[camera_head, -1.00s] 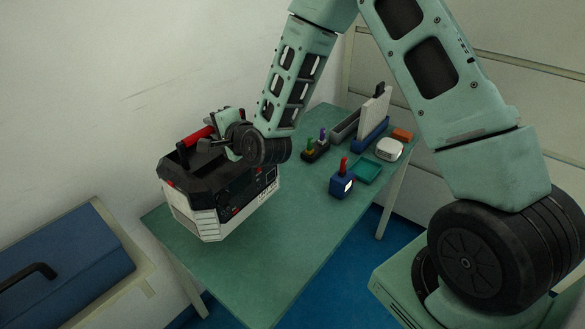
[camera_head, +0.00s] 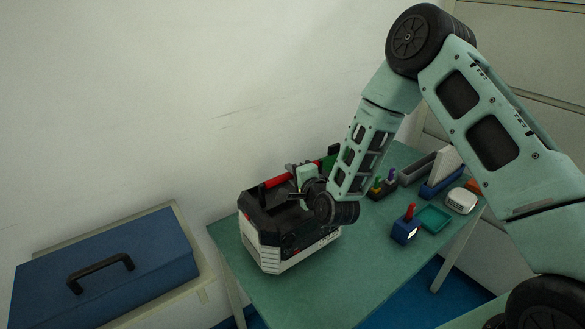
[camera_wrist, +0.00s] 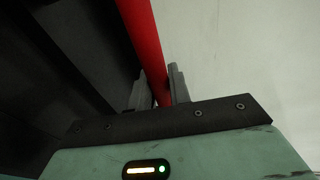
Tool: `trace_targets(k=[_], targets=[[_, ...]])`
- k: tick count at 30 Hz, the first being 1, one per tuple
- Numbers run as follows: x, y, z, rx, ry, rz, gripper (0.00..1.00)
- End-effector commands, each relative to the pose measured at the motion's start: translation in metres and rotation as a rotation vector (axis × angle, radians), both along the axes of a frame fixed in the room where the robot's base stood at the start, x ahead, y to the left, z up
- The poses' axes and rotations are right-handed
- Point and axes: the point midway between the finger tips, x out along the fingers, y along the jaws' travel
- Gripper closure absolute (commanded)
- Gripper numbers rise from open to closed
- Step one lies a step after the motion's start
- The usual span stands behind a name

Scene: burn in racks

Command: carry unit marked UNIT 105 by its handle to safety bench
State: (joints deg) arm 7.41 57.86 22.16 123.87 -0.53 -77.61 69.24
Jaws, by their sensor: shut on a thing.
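A black and white unit (camera_head: 264,222) with a red bar handle (camera_head: 277,181) is over the left end of a green-topped bench (camera_head: 300,300) in the head view. Its marking is too small to read, and I cannot tell whether its base touches the bench top. My gripper (camera_head: 292,180) is at the handle. In the wrist view, my gripper's two grey fingers (camera_wrist: 157,88) are shut on the red handle (camera_wrist: 138,30), one on each side. The dark unit body fills the left of that view.
A blue case (camera_head: 150,245) with a black handle sits on a pale surface at lower left. The bench's right part holds a blue block with a red top (camera_head: 405,230), a teal tray (camera_head: 434,219), a white device (camera_head: 461,200) and small holders. A wall stands behind.

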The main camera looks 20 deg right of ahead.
Motion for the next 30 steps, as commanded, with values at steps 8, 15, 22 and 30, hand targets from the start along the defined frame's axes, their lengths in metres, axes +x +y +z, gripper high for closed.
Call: trace_targets(k=[8, 15, 22, 30], targets=[[0.002, 0.001, -0.019, 0.003, -0.014, 0.001, 1.0], [0.002, 0.001, -0.024, 0.003, -0.016, 0.0, 1.0], [0.0, 0.0, -0.03, 0.0, 0.001, 0.001, 0.59], [-0.002, 0.0, -0.03, 0.0, 0.001, 0.001, 0.59]])
